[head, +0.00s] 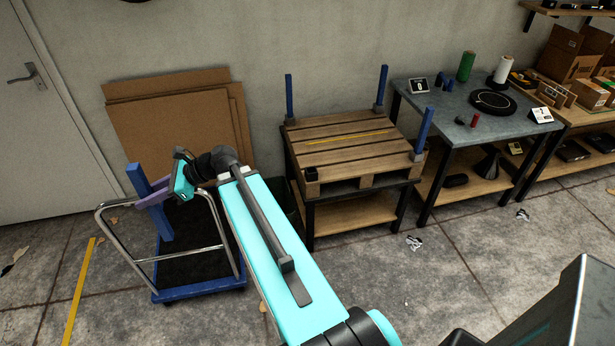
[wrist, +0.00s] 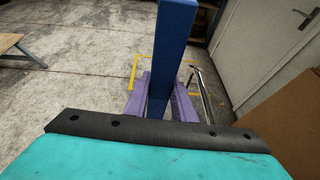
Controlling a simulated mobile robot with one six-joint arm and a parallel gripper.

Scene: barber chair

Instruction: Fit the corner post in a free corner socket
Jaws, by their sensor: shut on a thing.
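My gripper (head: 150,199), with purple fingers, is shut on a blue corner post (head: 137,180) at the left of the head view. The post is upright, slightly tilted in the picture, over the blue cart; I cannot tell whether its foot touches the deck. In the wrist view the blue post (wrist: 174,40) rises between the purple fingers (wrist: 135,103). The wooden pallet (head: 345,145) lies on a black-framed table. Blue posts stand at its back left (head: 289,95), back right (head: 381,88) and front right (head: 423,132) corners. The front left corner socket (head: 311,174) is dark and empty.
The cart (head: 200,289) has a chrome handle (head: 128,260) close to my gripper. A grey-topped table (head: 470,129) with small items stands right of the pallet. The floor in front is mostly clear.

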